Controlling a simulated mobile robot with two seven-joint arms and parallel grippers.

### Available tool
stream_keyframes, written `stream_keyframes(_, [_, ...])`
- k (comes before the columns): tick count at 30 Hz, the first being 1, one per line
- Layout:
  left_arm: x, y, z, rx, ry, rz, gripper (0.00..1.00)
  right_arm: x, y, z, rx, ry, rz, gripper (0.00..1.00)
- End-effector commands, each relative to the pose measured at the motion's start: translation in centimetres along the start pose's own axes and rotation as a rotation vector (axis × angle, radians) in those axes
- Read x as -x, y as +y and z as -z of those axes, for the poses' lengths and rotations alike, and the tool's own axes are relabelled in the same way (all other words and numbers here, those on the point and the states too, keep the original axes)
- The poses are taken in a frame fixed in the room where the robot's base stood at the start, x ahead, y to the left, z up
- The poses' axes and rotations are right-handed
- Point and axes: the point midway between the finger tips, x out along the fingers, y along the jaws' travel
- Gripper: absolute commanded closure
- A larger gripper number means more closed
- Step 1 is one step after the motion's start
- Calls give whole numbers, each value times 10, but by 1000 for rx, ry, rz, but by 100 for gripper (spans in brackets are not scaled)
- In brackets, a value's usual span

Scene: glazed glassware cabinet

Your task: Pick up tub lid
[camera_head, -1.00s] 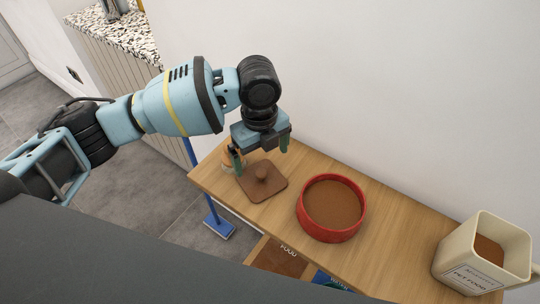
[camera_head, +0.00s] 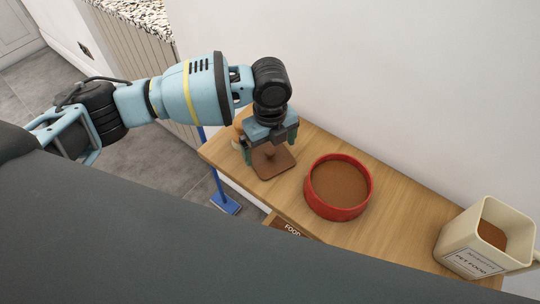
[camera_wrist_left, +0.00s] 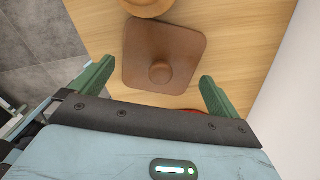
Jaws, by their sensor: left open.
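The tub lid (camera_head: 277,168) is a brown square plate with rounded corners and a round knob, lying flat on the wooden table. In the left wrist view the lid (camera_wrist_left: 165,45) lies just beyond my fingertips, its knob (camera_wrist_left: 160,72) nearest to me. My left gripper (camera_head: 271,155) is over the lid, pointing down, with its green fingers apart. In the left wrist view the open left gripper (camera_wrist_left: 155,85) has the knob roughly between its fingers, touching nothing that I can see. The gripper hides part of the lid in the head view. My right gripper is not in view.
A red bowl (camera_head: 367,193) with brown contents stands right of the lid. A cream pet food tub (camera_head: 461,250), open on top, stands at the table's right end. A round brown item (camera_wrist_left: 148,7) sits beside the lid. A wall runs behind the table (camera_head: 395,230).

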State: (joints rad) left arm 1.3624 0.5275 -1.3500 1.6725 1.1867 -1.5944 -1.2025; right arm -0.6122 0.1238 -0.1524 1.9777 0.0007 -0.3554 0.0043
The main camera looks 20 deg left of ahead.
Motion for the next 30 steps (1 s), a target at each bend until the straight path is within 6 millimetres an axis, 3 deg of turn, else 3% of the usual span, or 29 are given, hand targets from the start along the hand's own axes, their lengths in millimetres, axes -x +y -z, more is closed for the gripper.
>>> stream_keyframes(5, [-18, 0, 0, 0, 0, 1, 0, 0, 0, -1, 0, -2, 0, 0])
stream_keyframes(13, [-21, 0, 0, 0, -1, 2, 0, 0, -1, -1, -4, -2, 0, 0])
stream_keyframes(20, [-21, 0, 0, 0, 0, 2, 28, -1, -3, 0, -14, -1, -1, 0])
stream_keyframes(30, [-17, 0, 0, 0, 0, 3, 28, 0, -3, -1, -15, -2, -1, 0])
